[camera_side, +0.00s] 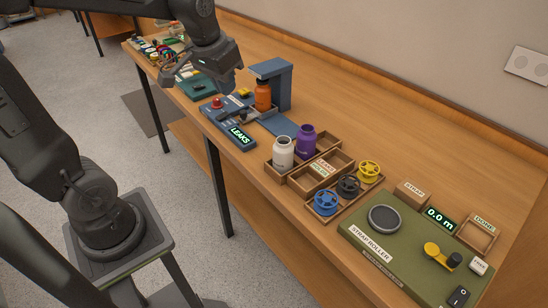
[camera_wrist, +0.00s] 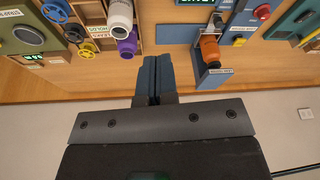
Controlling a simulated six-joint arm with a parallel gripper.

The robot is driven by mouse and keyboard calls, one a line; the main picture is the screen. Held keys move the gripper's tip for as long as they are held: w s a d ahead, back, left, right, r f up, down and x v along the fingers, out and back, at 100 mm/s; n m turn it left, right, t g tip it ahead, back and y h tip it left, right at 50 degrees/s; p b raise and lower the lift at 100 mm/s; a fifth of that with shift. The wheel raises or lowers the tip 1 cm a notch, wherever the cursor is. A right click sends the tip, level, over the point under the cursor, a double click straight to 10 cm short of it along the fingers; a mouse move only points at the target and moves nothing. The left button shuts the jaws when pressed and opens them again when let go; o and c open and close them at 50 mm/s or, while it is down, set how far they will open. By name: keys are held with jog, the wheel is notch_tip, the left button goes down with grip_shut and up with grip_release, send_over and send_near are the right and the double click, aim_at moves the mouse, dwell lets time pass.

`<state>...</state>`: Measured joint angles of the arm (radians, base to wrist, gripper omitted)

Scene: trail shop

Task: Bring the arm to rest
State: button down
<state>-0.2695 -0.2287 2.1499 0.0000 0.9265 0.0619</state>
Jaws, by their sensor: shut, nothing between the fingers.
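My gripper (camera_side: 229,84) hangs above the bench near the left of the blue leak tester (camera_side: 228,122). In the wrist view its blue fingers (camera_wrist: 158,78) are pressed together with nothing between them. It looks clear of the objects around it. An orange bottle (camera_side: 263,94) stands in the tester's blue stand (camera_side: 284,90), to the right of my gripper in the side view. The orange bottle also shows in the wrist view (camera_wrist: 210,52). The tester's display reads LEAKS.
A white bottle (camera_side: 283,153) and a purple bottle (camera_side: 305,140) stand in a wooden tray. Blue (camera_side: 326,202), black (camera_side: 348,186) and yellow (camera_side: 369,171) reels sit beside it. A green strap roller (camera_side: 410,262) lies front right; its display reads 0.0 m. The bench's back strip is clear.

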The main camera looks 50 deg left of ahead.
jog(key=s+d+m+t+h, duration=0.1)
jog(key=s+d+m+t, duration=0.1)
jog(key=s+d, duration=0.6)
jog(key=s, duration=0.3)
jog(key=shift+s+d, duration=0.2)
jog(key=shift+d, duration=0.1)
jog(key=c, duration=1.8)
grip_release()
jog(key=shift+r, duration=0.1)
